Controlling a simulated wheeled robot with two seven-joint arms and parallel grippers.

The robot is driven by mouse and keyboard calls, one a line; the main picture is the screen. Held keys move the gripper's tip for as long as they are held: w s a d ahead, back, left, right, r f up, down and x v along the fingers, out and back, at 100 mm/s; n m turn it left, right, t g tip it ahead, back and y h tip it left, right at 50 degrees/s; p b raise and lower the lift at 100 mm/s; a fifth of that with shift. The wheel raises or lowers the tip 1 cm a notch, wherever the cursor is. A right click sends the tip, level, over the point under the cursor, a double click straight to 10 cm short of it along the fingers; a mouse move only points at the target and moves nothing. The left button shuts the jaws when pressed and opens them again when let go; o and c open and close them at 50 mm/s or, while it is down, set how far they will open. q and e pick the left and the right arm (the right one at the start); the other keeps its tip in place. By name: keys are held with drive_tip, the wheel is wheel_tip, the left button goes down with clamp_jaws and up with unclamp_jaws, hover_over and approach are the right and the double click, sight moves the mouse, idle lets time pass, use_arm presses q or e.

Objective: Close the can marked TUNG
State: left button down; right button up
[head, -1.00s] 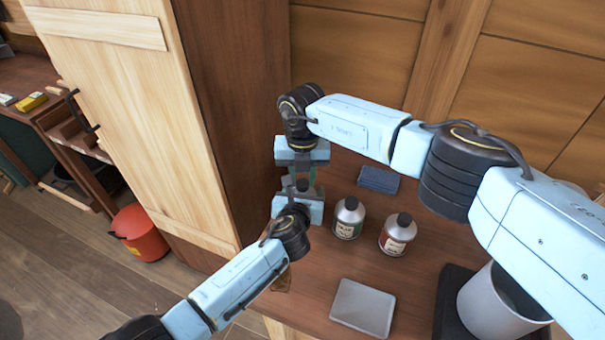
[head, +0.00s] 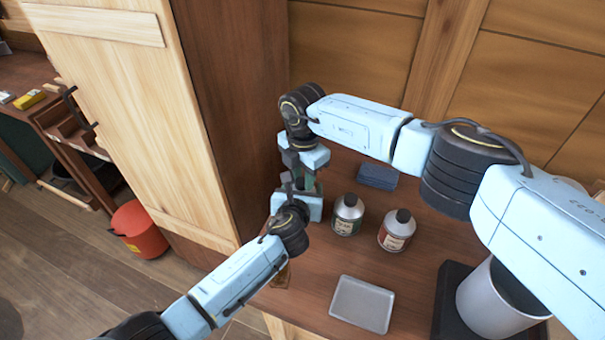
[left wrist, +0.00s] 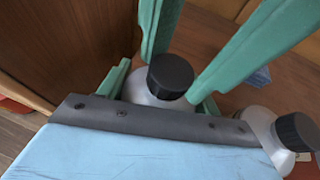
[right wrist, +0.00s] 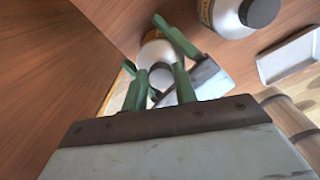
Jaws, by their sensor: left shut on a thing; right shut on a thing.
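My left gripper (head: 299,194) is shut around a pale can that stands at the left of the bench, beside the cabinet. Both grippers mostly hide this can in the head view. In the left wrist view the can (left wrist: 143,91) shows a black cap (left wrist: 170,76) on top. My right gripper (head: 306,180) reaches down from above, its green fingers on both sides of the cap, shut on it. The right wrist view shows the can's body (right wrist: 154,50) beneath the fingers. Its marking is not readable. Whether the cap sits fully down cannot be told.
Two more black-capped cans, one green-labelled (head: 347,216) and one red-labelled (head: 396,232), stand right of the grippers. A grey tray (head: 362,304), a dark blue block (head: 377,176) and a grey pot (head: 490,305) are on the bench. The tall cabinet (head: 215,120) is close on the left.

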idle(0.3)
drive_tip(key=o, duration=0.9)
drive_tip(key=shift+o, duration=0.2)
drive_tip(key=shift+r, duration=2.3)
drive_tip(key=shift+c, duration=0.2)
